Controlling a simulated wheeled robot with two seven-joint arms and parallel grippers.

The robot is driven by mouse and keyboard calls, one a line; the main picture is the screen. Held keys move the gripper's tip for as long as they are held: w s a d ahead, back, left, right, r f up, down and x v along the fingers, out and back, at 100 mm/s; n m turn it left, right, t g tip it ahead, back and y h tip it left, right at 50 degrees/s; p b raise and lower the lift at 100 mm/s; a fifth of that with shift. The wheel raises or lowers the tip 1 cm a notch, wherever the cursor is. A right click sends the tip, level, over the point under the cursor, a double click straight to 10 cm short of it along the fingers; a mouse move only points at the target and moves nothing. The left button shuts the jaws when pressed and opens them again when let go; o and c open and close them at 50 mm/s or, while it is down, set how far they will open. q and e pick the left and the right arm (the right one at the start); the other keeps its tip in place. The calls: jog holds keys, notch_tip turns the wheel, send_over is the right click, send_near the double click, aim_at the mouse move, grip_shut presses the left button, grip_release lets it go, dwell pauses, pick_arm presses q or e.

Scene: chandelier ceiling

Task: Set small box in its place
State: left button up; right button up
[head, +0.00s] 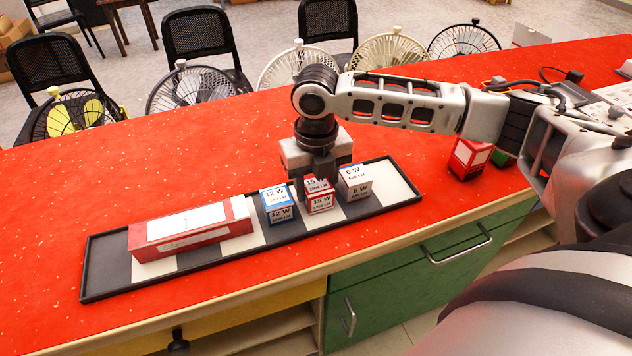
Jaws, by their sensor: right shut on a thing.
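A long shallow tray (97,274) with a black rim and dark and white stripes lies on the red counter. My right gripper (318,184) points down over it, shut on a small red and white box (320,203) marked 15 W. The fingers hide part of its top. I cannot tell whether its base touches the tray. To its left in the tray is a small blue and white box (279,214) marked 12 W. My left gripper is not in view.
A long red and white box (190,230) lies in the tray's left part. The tray's right end is bare. Several fans stand along the far edge.

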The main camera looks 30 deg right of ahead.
aim_at(316, 182)
jog(key=o, duration=0.7)
jog(key=shift+f, duration=0.1)
pick_arm(q)
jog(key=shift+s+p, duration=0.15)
jog(key=shift+p, duration=0.2)
pick_arm(e)
notch_tip(316, 182, up, 12)
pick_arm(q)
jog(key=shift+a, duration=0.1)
